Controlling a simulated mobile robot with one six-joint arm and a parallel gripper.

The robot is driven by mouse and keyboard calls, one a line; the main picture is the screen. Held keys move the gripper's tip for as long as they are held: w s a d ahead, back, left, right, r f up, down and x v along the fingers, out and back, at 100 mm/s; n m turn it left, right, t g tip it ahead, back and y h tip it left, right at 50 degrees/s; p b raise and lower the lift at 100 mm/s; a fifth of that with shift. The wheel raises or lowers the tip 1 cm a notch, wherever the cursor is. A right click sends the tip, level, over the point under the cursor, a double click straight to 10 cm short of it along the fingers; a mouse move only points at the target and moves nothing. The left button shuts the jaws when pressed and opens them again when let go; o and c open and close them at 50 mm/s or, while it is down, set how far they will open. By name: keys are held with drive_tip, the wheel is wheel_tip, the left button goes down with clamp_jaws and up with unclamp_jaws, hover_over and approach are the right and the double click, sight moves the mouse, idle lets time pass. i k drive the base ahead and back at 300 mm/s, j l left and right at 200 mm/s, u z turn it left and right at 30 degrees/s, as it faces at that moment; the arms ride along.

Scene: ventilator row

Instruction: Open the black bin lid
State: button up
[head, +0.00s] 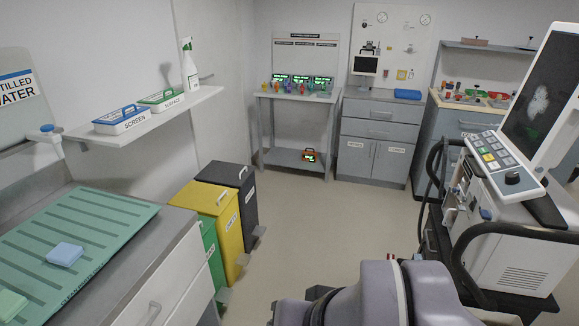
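The black bin (246,207) stands on the floor, last in a row of three bins along the left wall. Its black lid (227,174) looks shut and has a light handle on top. A pedal juts out low at its front. The yellow bin beside it hides part of its near side. Part of my arm shows at the bottom of the head view, well to the right of the bins. My gripper is not in view.
The yellow bin (222,232) and green bin (213,258) stand nearer, beside the grey counter (160,255). A white shelf (160,112) hangs above the bins. A wheeled machine (515,250) stands at right. The middle floor (315,215) is clear.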

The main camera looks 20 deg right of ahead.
sight(218, 172)
drive_tip(key=i+l, duration=0.1)
drive_tip(key=i, duration=0.6)
drive_tip(key=i+l, duration=0.1)
drive_tip(key=i, duration=0.6)
drive_tip(key=i+l, duration=0.15)
drive_tip(key=i, duration=0.55)
drive_tip(key=i+l, duration=0.1)
drive_tip(key=i, duration=0.65)
